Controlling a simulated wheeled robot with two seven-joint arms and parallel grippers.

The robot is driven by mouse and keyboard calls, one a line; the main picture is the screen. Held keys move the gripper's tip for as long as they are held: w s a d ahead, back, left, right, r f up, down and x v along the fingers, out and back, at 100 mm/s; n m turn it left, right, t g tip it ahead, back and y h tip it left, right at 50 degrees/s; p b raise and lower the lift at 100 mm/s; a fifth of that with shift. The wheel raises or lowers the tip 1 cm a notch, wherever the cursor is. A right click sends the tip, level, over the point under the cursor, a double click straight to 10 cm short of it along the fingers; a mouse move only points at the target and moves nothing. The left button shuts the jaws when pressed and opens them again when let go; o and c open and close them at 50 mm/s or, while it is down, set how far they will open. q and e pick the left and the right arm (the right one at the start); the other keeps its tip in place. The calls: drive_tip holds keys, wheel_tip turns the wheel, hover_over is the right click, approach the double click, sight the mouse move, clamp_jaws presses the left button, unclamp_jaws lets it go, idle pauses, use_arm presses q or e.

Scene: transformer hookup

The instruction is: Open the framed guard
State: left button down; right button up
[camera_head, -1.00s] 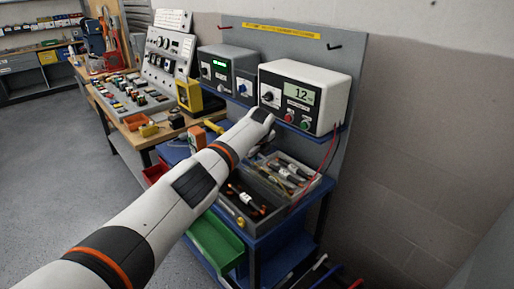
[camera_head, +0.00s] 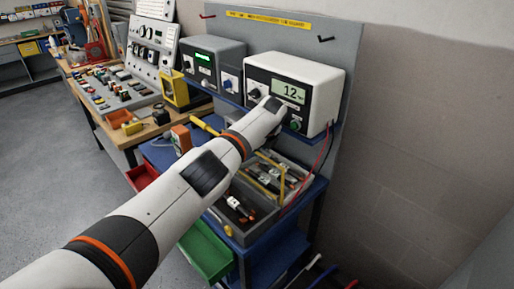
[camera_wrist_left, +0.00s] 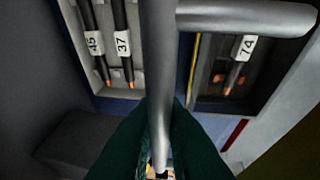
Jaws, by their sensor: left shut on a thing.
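The framed guard (camera_head: 283,181) shows in the head view as thin yellow bars over the grey tray (camera_head: 249,237), partly hidden by my left arm. How far it is raised is hard to tell. In the left wrist view, the dark green fingers of my left gripper (camera_wrist_left: 161,125) are shut on a grey bar (camera_wrist_left: 158,60), which joins a grey crossbar (camera_wrist_left: 245,16). Its link to the guard is not clear. In the head view my left gripper is hidden by its own arm. My right gripper is not in view.
Labelled dark leads (camera_wrist_left: 123,45) lie in the tray compartments. A white meter (camera_head: 295,85) reading 12 stands on the shelf behind, with red and black wires at its right. A green bin (camera_head: 206,250) juts out in front. Floor at the left is clear.

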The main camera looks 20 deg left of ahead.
use_arm(q)
drive_tip(key=shift+w+d, duration=0.1)
drive_tip(key=shift+w, duration=0.05)
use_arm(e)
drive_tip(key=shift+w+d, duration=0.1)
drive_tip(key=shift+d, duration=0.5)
